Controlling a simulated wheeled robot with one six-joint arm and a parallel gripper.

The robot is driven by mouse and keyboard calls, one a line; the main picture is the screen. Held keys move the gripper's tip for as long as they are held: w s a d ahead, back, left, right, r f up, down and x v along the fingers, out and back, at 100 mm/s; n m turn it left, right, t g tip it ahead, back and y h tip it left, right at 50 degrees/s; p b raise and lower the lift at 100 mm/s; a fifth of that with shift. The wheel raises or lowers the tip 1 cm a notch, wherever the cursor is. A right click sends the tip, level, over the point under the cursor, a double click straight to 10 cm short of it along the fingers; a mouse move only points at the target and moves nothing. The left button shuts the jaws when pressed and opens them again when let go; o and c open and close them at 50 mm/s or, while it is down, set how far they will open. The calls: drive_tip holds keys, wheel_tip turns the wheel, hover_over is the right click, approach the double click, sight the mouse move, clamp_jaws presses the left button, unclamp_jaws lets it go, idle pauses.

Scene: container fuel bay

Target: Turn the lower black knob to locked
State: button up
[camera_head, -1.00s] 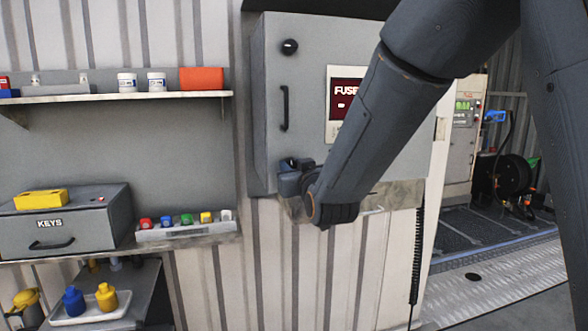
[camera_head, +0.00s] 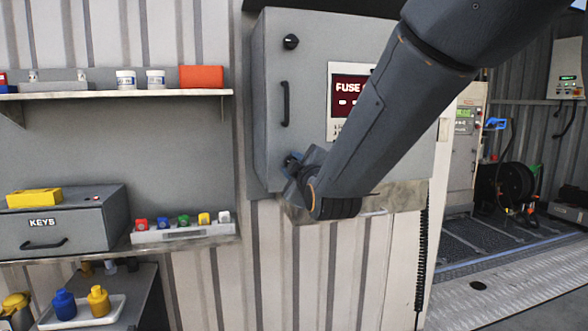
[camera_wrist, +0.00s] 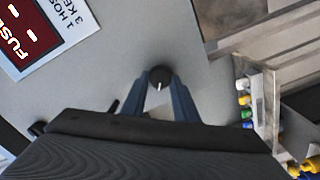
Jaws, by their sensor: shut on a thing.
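The lower black knob (camera_wrist: 160,74) is on the grey cabinet's front (camera_head: 330,45), near its bottom left corner. It shows in the wrist view as a round dark knob with a short white mark pointing down the picture. My gripper (camera_wrist: 161,84) has one blue-grey finger on each side of the knob and is shut on it. In the head view my gripper (camera_head: 291,166) is at the lower left of the cabinet and hides the knob. The upper black knob (camera_head: 291,42) sits near the cabinet's top, above a black bar handle (camera_head: 284,104).
Left of the cabinet are a shelf (camera_head: 120,96) with small jars and an orange box, a grey KEYS box (camera_head: 60,225), and a tray (camera_head: 185,234) of several coloured pieces. A red fuse sign (camera_head: 352,90) is on the cabinet, partly behind my arm.

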drive_tip(key=n+b, duration=0.1)
drive_tip(key=n, duration=0.5)
drive_tip(key=shift+f, duration=0.1)
drive_tip(key=shift+n, duration=0.4)
drive_tip(key=o, duration=1.1)
drive_tip(key=b+v, duration=0.1)
drive_tip(key=v, duration=0.7)
drive_tip(key=shift+w, duration=0.1)
